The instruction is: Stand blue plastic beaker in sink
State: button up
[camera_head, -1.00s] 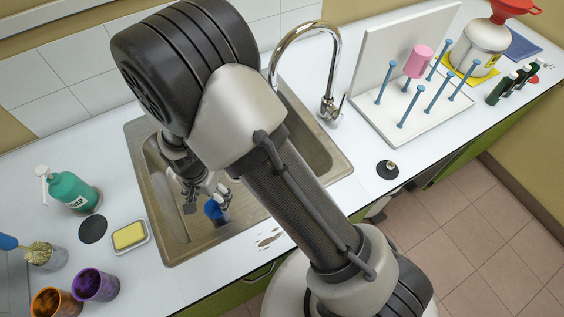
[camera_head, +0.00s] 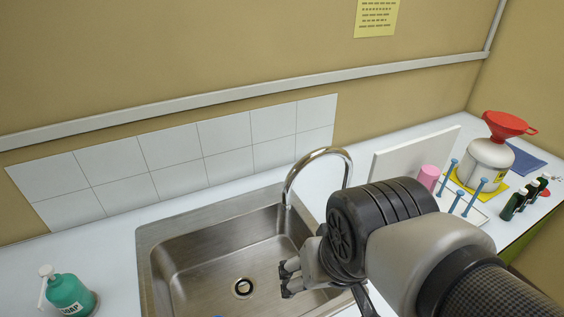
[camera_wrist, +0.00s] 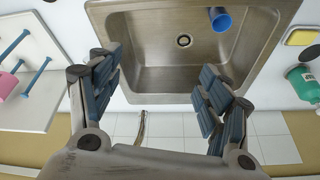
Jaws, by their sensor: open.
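The blue plastic beaker (camera_wrist: 219,18) is in the steel sink (camera_wrist: 140,76), near the basin wall at the upper right of the wrist view. Its rim faces my camera; I cannot tell for certain whether it stands upright or leans. In the head view only a sliver of blue shows at the bottom edge. My gripper (camera_wrist: 160,88) is open, with its two fingers wide apart and nothing between them. It is apart from the beaker. In the head view my gripper (camera_head: 287,278) is over the right part of the sink (camera_head: 190,268).
The tap (camera_head: 330,152) arches beside my arm at the back of the sink. A green soap bottle (camera_head: 68,294) stands on the left. A drying rack (camera_head: 398,160) with a pink beaker (camera_head: 428,178) and a red funnel (camera_head: 508,124) are on the right.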

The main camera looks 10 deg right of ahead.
jog(key=shift+s+d+r+n, duration=0.15)
jog(key=shift+s+d, duration=0.15)
jog(key=shift+s, duration=0.3)
jog(key=shift+s+d+r+n, duration=0.1)
jog(key=shift+s+d, duration=0.15)
jog(key=shift+s, duration=0.3)
jog(key=shift+s+d+r+n, duration=0.15)
jog(key=shift+s+d, duration=0.15)
jog(key=shift+s, duration=0.3)
